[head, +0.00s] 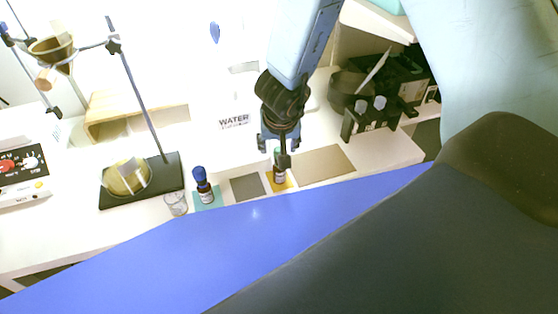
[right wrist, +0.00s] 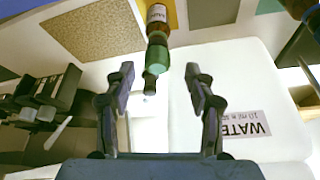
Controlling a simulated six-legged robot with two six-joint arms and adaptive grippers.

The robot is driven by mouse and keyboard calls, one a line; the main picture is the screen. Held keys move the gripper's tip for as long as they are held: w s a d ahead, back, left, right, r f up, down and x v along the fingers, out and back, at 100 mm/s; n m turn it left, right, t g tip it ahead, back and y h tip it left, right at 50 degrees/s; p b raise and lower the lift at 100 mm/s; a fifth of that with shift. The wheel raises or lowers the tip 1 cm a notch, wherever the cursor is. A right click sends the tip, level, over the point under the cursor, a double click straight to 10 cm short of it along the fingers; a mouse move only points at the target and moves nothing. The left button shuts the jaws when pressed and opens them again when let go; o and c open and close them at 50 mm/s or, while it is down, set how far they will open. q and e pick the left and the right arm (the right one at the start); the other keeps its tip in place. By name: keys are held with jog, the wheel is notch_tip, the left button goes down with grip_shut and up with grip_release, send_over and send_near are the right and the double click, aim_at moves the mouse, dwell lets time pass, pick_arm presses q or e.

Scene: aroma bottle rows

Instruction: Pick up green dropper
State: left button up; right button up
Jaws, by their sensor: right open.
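A brown bottle (head: 280,176) with a white label stands on a yellow mat (head: 283,187). Its green dropper top (right wrist: 156,60) shows clearly in the right wrist view, where the bottle (right wrist: 158,15) reaches to the top edge. In the head view my gripper partly hides the green top. My right gripper (head: 278,146) is open above the bottle. In the right wrist view the fingers of this gripper (right wrist: 160,82) lie on either side of the dropper's tip, with visible gaps and no contact seen. My left gripper is not in view.
A blue-topped bottle (head: 204,187) stands on a teal mat (head: 213,200), with a glass beaker (head: 176,204) beside it. A grey mat (head: 247,188) and a tan mat (head: 325,164) are empty. A white WATER container (head: 232,105) stands behind; black equipment (head: 378,100) is right.

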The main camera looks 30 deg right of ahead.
aim_at(278, 150)
jog(key=shift+b+x, duration=0.4)
jog(key=shift+x, duration=0.85)
jog(key=shift+w+d+f+b, duration=0.15)
jog(key=shift+f+b, duration=0.15)
jog(key=shift+f, duration=0.2)
jog(key=b+x, duration=0.1)
jog(key=x, duration=0.2)
jog(key=shift+d+f+b, duration=0.15)
jog(key=shift+f+b, duration=0.05)
jog(key=shift+b, duration=0.2)
jog(key=shift+w+d+f, duration=0.15)
jog(key=shift+f, duration=0.1)
jog(key=shift+a+r, duration=0.15)
jog(key=shift+a, duration=0.05)
jog(key=shift+c, duration=1.2)
jog(key=shift+d, duration=0.1)
jog(key=c, duration=0.3)
jog(key=shift+c, duration=1.2)
